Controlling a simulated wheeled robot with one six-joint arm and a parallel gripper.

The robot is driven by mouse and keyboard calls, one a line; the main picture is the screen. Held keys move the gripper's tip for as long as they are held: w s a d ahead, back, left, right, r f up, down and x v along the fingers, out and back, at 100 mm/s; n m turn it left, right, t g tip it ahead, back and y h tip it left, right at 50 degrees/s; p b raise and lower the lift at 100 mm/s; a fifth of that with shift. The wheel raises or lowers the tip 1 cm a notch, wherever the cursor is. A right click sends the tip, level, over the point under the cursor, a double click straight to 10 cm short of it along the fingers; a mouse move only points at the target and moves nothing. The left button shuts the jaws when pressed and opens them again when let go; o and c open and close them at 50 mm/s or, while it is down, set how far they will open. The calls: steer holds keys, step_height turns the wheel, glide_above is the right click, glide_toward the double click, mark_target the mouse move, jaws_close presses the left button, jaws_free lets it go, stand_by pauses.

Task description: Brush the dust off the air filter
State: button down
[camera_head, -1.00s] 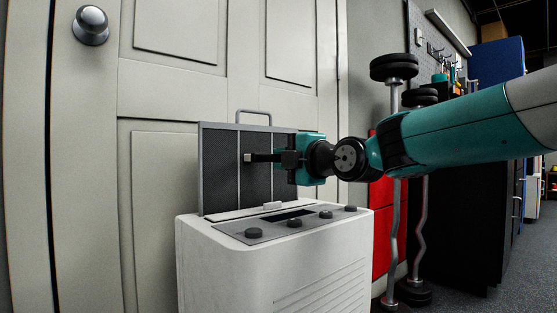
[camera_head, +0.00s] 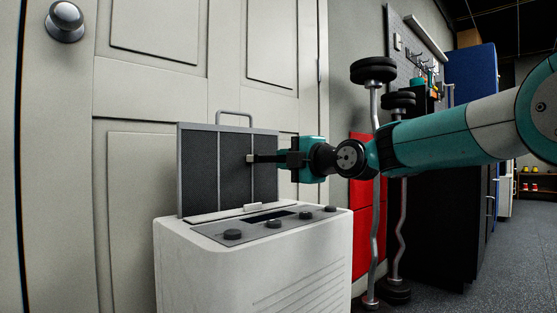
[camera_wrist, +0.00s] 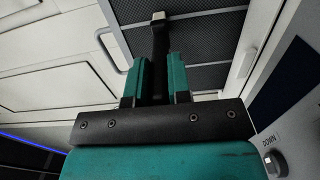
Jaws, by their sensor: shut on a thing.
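The air filter (camera_head: 200,165) is a dark mesh panel in a grey frame with a loop handle on top. It stands upright at the back of a white appliance (camera_head: 190,250). My gripper (camera_head: 286,159) is at the filter's right edge, shut on a dark brush (camera_head: 262,158) with a pale tip. The brush lies level across the right part of the mesh; I cannot tell if it touches. The wrist view shows the brush (camera_wrist: 159,45) between my teal fingers (camera_wrist: 158,80), pointing at the mesh (camera_wrist: 190,45). I cannot make out dust.
Several dark knobs (camera_head: 272,223) sit on the appliance's top panel, under the gripper. A white door (camera_head: 125,90) is close behind. Bars with black weights (camera_head: 373,70) and a red cabinet (camera_head: 362,230) stand to the right. Floor (camera_head: 480,260) is clear at the far right.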

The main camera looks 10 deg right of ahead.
steer(key=shift+w+d, duration=2.25)
steer(key=shift+d, duration=1.1)
steer(key=shift+s+a+b, duration=0.55)
steer(key=shift+s+a, duration=0.1)
steer(key=shift+a, duration=0.35)
steer(key=shift+s+a+b, duration=0.6)
steer(key=shift+s+a, duration=0.1)
steer(key=shift+a, duration=0.35)
steer(key=shift+s+a+b, duration=0.55)
steer(key=shift+s+a, duration=0.1)
steer(key=shift+a, duration=0.35)
steer(key=s+a, duration=1)
steer(key=a, duration=0.5)
steer(key=shift+s+a, duration=0.2)
steer(key=shift+s, duration=0.15)
